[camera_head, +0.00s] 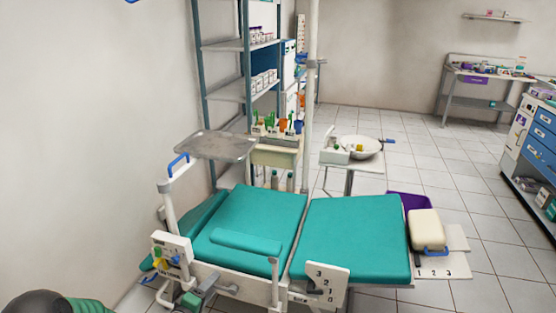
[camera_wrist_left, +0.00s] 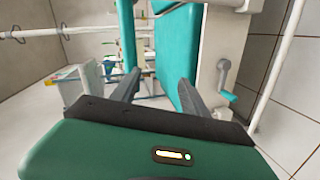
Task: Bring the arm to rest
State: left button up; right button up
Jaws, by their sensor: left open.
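My left arm comes in at the bottom left corner of the head view, where a dark rounded part and a green part (camera_head: 84,306) show; its fingertips are cut off there. In the left wrist view my left gripper (camera_wrist_left: 158,88) has its two grey fingers spread apart with nothing held between them. The teal treatment chair (camera_head: 255,220) stands ahead of it and to the right in the head view. Its teal padding (camera_wrist_left: 174,55) and white frame appear beyond the fingers in the wrist view. My right gripper is in neither view.
A crank (camera_wrist_left: 223,75) sits on the chair side. A metal tray (camera_head: 215,145) stands over the chair's far left. Behind are a shelf rack (camera_head: 240,45) and a white basin (camera_head: 360,147). A beige cushion (camera_head: 425,228) lies at right. Tiled floor is open at right.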

pick_arm(q)
jog(key=s+d+r+m+g+y, duration=0.15)
jog(key=s+m+g, duration=0.25)
jog(key=s, duration=0.5)
jog(key=s+d+r+m+g+y, duration=0.1)
jog(key=s+d+m+g, duration=0.25)
jog(key=s, duration=0.55)
jog(key=s+d+r+m+g+y, duration=0.15)
jog(key=s+m+g, duration=0.3)
jog(key=s, duration=0.45)
jog(key=w+p+v, duration=0.2)
jog(key=p+v, duration=0.7)
jog(key=w+r+p+v, duration=0.1)
jog(key=w+p+v, duration=0.1)
jog(key=p+v, duration=0.7)
jog(key=shift+w+a+r+m+p, duration=0.25)
jog(key=shift+a+p, duration=0.2)
jog(key=shift+p, duration=0.35)
jog(key=shift+c, duration=0.3)
